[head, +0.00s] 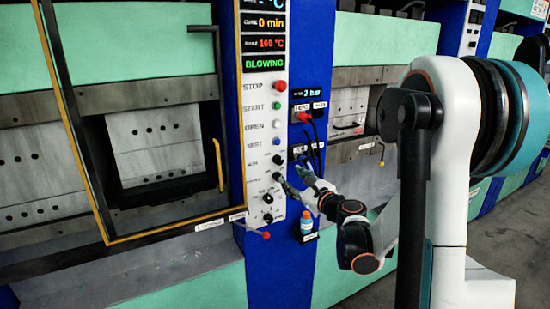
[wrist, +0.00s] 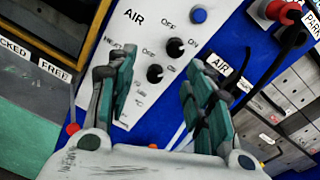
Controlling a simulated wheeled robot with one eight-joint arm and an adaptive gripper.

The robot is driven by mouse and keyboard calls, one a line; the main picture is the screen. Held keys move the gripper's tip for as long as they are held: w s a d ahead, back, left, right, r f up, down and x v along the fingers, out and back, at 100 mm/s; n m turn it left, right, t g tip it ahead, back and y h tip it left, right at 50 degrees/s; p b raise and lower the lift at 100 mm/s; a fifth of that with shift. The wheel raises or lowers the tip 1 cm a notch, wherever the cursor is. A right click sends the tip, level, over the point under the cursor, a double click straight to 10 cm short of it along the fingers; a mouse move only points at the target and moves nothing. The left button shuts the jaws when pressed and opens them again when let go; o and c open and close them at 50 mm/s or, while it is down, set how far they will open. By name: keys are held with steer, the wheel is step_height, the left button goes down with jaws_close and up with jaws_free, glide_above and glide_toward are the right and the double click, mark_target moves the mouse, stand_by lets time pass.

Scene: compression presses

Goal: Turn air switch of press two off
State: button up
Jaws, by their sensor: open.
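The press's white control panel (head: 264,130) stands on a blue column in the head view. Its black air switch (head: 278,160) sits beside the AIR label, below the blue button. In the wrist view the air switch (wrist: 176,47) shows OFF and ON marks; I cannot tell which one it points to. A second black knob (wrist: 155,73) sits just below it. My gripper (head: 291,180) is at the panel's right edge, near these knobs. In the wrist view my gripper (wrist: 160,78) is open and empty. Its fingers frame the lower knob, with the air switch beyond.
A red STOP button (head: 280,86) tops the panel. Cables hang from a red plug (head: 303,117) just right of it. A yellow-edged press door (head: 222,165) is at left.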

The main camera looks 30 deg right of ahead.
mark_target(280, 162)
steer(key=shift+m+t+h, duration=0.3)
steer(key=shift+m, duration=0.5)
steer(key=w, duration=0.4)
steer(key=w+d, duration=0.1)
steer(key=w, duration=0.4)
steer(key=w+d+b, duration=0.1)
steer(key=w, duration=0.3)
steer(key=shift+w, duration=0.35)
steer(key=c, duration=1)
